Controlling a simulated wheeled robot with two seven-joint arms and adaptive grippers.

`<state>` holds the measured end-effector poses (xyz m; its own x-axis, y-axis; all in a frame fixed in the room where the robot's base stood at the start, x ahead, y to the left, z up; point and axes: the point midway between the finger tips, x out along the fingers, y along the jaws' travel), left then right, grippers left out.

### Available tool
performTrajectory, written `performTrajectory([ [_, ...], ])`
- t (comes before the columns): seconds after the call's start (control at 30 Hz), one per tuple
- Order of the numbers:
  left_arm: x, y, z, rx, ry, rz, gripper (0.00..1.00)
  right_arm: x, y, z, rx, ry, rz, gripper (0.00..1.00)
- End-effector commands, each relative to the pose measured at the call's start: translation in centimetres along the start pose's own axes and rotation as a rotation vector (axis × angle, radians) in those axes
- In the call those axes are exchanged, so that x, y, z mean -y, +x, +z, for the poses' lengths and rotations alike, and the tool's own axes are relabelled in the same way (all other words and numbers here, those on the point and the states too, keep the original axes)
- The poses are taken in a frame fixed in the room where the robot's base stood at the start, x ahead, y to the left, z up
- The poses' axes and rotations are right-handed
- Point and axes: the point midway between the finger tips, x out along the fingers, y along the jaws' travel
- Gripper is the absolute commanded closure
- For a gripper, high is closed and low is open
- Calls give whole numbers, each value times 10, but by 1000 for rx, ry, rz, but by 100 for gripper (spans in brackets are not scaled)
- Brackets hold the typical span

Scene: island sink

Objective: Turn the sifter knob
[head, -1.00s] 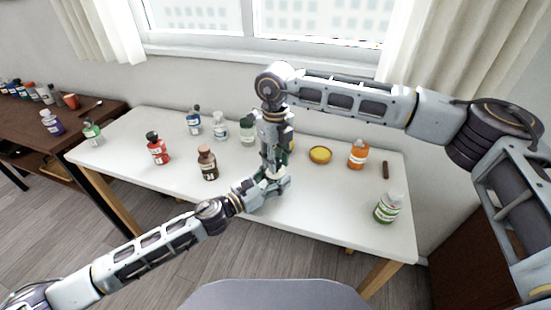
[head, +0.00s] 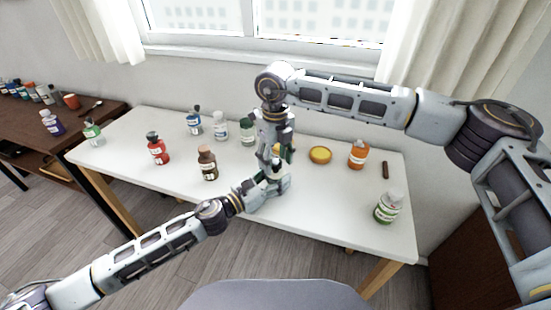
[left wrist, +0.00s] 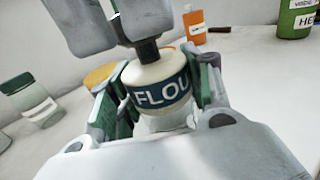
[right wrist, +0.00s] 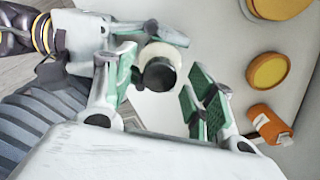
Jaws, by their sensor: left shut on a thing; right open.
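The sifter is a small cream jar (left wrist: 158,95) with a blue label reading "FLOU..." and a dark knob (right wrist: 160,74) on top. My left gripper (head: 277,184) is shut around the jar's body, one finger on each side, and the jar stands upright. My right gripper (right wrist: 168,88) points down from above and is open. Its fingers are spread, with the knob between them and closer to one finger. In the left wrist view the right fingers cover part of the knob; I cannot tell if either touches it.
A brown bottle (head: 207,163), red bottle (head: 157,149) and several clear or blue ones stand left and behind. The white table's (head: 330,215) front is clear.

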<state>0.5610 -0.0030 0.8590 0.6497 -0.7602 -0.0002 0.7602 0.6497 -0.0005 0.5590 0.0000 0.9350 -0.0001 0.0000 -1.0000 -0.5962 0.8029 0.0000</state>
Motion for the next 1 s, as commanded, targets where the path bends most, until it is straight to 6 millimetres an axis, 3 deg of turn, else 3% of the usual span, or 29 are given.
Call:
performTrajectory([
  [0.37, -1, 0, 0, 0, 0, 1, 77, 0, -22, 1, 3, 0, -1, 45],
  [1.0, -1, 0, 0, 0, 0, 1, 77, 0, -109, 1, 2, 0, 0, 45],
])
